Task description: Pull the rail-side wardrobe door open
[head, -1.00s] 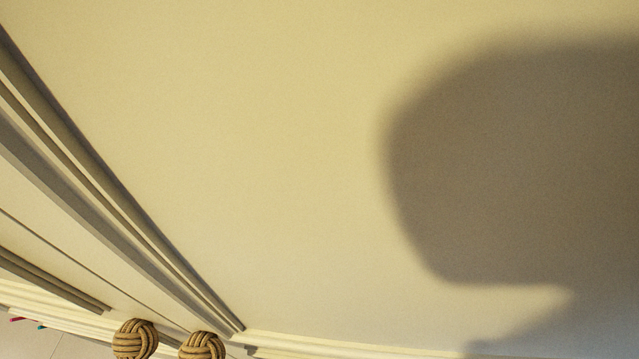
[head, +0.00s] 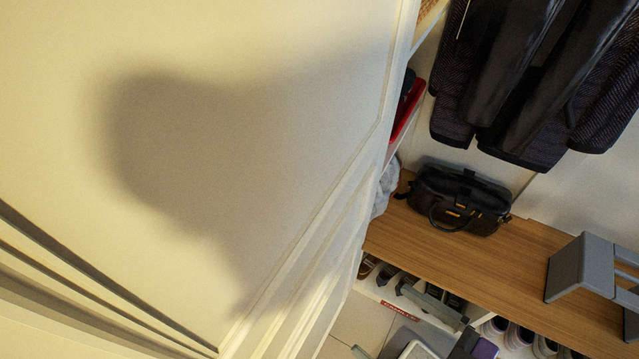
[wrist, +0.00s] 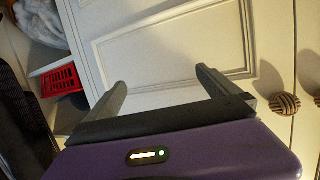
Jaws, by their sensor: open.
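A cream panelled wardrobe door (head: 250,90) fills the left of the head view, with my shadow on it. Past its right edge the wardrobe interior is exposed. In the wrist view a cream panelled door (wrist: 165,50) lies beyond my gripper (wrist: 158,84), with a round rope knob (wrist: 285,103) to the right of the fingers. A second rope knob (wrist: 317,100) is cut off by the right frame edge. My gripper is open, nothing shows between the fingers, and it is apart from the knobs. I cannot tell which door is the rail-side one.
Dark jackets (head: 535,75) hang at the upper right. A black bag (head: 460,200) sits on a wooden shelf (head: 500,255), with shoes (head: 515,335) below. A grey frame-like object (head: 585,270) stands in front at right. A red basket (wrist: 60,82) shows in the wrist view.

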